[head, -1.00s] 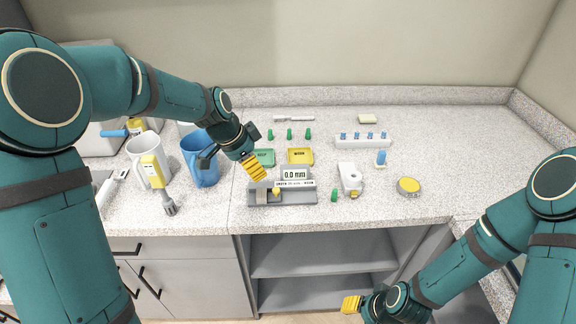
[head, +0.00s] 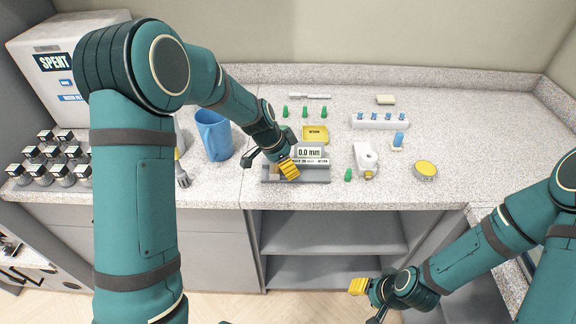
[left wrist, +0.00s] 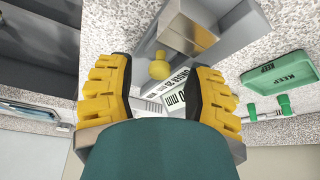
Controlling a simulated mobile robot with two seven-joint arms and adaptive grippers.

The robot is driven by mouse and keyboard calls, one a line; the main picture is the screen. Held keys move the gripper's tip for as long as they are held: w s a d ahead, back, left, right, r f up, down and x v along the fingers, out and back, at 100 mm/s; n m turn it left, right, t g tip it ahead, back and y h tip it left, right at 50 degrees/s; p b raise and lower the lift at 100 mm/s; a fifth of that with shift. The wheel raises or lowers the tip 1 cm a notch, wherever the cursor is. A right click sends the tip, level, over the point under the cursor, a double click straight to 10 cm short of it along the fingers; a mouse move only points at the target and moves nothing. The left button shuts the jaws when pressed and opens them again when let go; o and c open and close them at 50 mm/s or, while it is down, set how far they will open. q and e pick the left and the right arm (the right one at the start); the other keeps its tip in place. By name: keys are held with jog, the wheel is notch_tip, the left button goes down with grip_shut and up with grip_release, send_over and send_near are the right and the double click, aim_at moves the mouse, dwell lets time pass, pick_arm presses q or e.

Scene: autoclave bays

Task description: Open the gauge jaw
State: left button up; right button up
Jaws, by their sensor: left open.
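The grey gauge (head: 315,174) lies on the counter with its display (head: 310,152) reading 0.0 mm. In the left wrist view a yellow knob (left wrist: 160,67) stands beside the metal jaw block (left wrist: 187,27), and the display (left wrist: 176,103) shows partly. My left gripper (head: 289,168) is over the left part of the gauge and hides the knob in the head view. In the left wrist view its yellow fingers (left wrist: 159,92) are apart, with the knob in the gap and nothing gripped. My right gripper (head: 364,290) hangs low in front of the shelves; its fingers are unclear.
A yellow tray (head: 315,135) and green pegs stand behind the gauge. A green peg (head: 348,175) and a white device (head: 365,157) are to its right. A blue jug (head: 213,136) is to the left. The right side of the counter is mostly clear.

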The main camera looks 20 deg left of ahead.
aim_at(311, 175)
pick_arm(q)
jog(key=shift+w+d+f, duration=0.1)
jog(key=shift+f, duration=0.15)
jog(key=shift+c, duration=0.3)
grip_shut()
jog(key=d, duration=0.2)
jog(key=w+d, duration=0.1)
jog(key=d, duration=0.2)
jog(key=shift+w+b, duration=0.15)
jog(key=shift+b, duration=0.2)
jog(key=shift+o, duration=0.3)
grip_release()
